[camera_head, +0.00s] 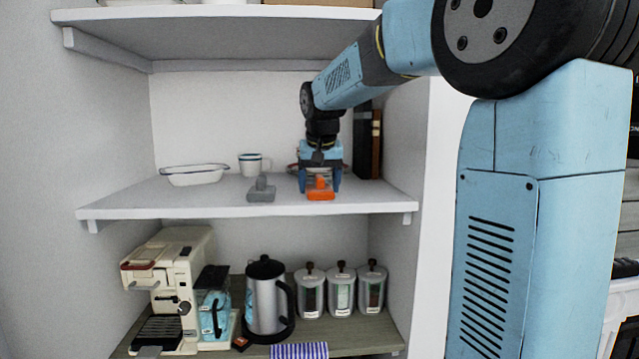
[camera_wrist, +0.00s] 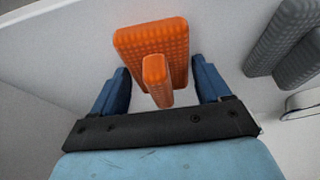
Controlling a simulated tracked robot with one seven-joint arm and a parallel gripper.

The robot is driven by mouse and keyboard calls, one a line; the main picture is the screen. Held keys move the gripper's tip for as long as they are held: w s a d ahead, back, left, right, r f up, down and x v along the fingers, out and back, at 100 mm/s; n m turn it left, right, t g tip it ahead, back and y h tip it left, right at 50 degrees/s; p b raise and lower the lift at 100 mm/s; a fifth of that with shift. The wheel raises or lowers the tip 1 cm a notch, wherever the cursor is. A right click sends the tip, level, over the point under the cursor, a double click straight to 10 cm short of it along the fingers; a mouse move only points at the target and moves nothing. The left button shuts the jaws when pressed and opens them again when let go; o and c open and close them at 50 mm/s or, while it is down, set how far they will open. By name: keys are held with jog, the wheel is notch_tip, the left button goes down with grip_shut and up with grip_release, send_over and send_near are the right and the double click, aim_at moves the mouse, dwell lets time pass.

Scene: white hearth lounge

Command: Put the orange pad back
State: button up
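The orange pad (camera_head: 321,195), a flat block with an upright grip, lies on the middle shelf (camera_head: 140,200) near its front edge. It also shows in the wrist view (camera_wrist: 150,40), with its grip pointing toward the camera. My gripper (camera_head: 319,184) points down over the pad. In the wrist view its blue fingers (camera_wrist: 160,68) are apart, one on each side of the pad's grip, with gaps showing on both sides. A similar grey pad (camera_head: 261,191) lies to the left on the same shelf, and appears at the right in the wrist view (camera_wrist: 290,38).
A white dish (camera_head: 194,176) and a mug (camera_head: 250,164) stand behind the pads; dark books (camera_head: 370,145) stand at the right. A bowl is partly hidden behind my gripper. Below are a coffee machine (camera_head: 170,275), a kettle (camera_head: 266,295) and several canisters. The upper shelf (camera_head: 210,15) overhangs.

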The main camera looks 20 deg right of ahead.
jog(key=shift+o, duration=1.4)
jog(key=d+v, duration=0.1)
jog(key=v, duration=1.1)
jog(key=s+f+n, duration=0.1)
jog(key=s+f, duration=0.9)
jog(key=s, duration=0.3)
jog(key=s+f+n+t, duration=0.1)
jog(key=s+f, duration=1)
jog(key=s, duration=0.2)
jog(key=shift+s+f+y, duration=0.2)
jog(key=shift+y, duration=0.2)
